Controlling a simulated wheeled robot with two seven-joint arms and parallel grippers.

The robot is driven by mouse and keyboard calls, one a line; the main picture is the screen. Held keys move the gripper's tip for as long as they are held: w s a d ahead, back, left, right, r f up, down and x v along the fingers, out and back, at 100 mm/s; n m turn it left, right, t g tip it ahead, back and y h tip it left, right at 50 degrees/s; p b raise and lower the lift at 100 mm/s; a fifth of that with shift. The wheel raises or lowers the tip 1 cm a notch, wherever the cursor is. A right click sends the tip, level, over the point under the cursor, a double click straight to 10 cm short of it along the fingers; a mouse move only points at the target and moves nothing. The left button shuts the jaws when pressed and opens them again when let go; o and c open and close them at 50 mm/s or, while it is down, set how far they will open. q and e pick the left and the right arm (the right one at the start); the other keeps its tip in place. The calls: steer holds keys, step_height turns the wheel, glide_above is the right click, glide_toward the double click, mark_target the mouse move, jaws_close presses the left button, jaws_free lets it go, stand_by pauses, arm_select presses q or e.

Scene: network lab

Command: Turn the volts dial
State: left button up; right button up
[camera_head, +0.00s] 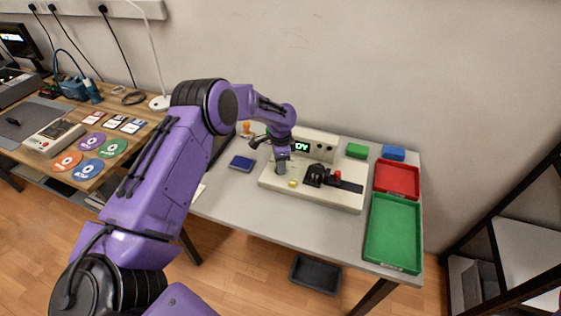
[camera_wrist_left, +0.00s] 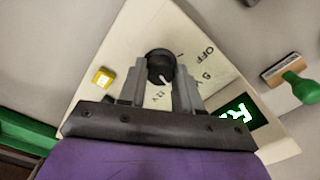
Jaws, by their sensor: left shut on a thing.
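The volts dial (camera_wrist_left: 160,66) is a round black knob with a white pointer line, on a cream test unit (camera_head: 325,193). OFF, 5 V and 12 V labels are printed around it. In the left wrist view the pointer line faces down the picture, near the 12 V label. My left gripper (camera_head: 281,168) reaches down onto the unit; its grey fingers are shut on the dial, one on each side. The gripper hides the dial in the head view. A lit green display (camera_wrist_left: 237,117) also shows in the head view (camera_head: 302,146). My right gripper is not in view.
A yellow button (camera_wrist_left: 103,77) is close beside the dial. A black fixture (camera_head: 314,176) and a red-topped lever (camera_head: 337,175) stand to the right. Red (camera_head: 397,180) and green (camera_head: 393,232) trays lie at the table's right. A stamp (camera_wrist_left: 295,80) stands behind the unit.

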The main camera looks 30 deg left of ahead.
arm_select(q)
steer(key=n, duration=0.4)
steer(key=shift+p, duration=0.3)
steer(key=shift+n, duration=1.9)
steer(key=o, duration=1)
steer(key=shift+o, duration=0.2)
step_height(320, 180, up, 10)
steer(key=b, duration=0.1)
steer(key=shift+r+b, duration=0.25)
steer(key=shift+b, duration=0.15)
